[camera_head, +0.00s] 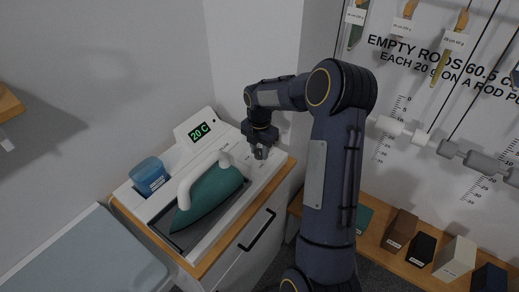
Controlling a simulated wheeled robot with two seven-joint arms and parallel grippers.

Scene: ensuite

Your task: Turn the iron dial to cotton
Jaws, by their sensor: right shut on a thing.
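A green iron (212,192) with a white handle lies on a white ironing station (215,245), its tip toward the lower left. A tilted display (200,131) at the back of the station reads 20 C in green. My right gripper (261,154) points down at the right end of the station, just beyond the iron's heel. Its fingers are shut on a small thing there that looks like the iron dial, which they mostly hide. The dial's marks are too small to read. My left gripper is not in view.
A blue water container (149,175) stands at the station's left end. The station rests on a wood-topped cabinet (232,262) against the wall. An ironing board or bed (85,262) is at lower left. Several boxes (399,232) stand on a low shelf at right, below hanging rods.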

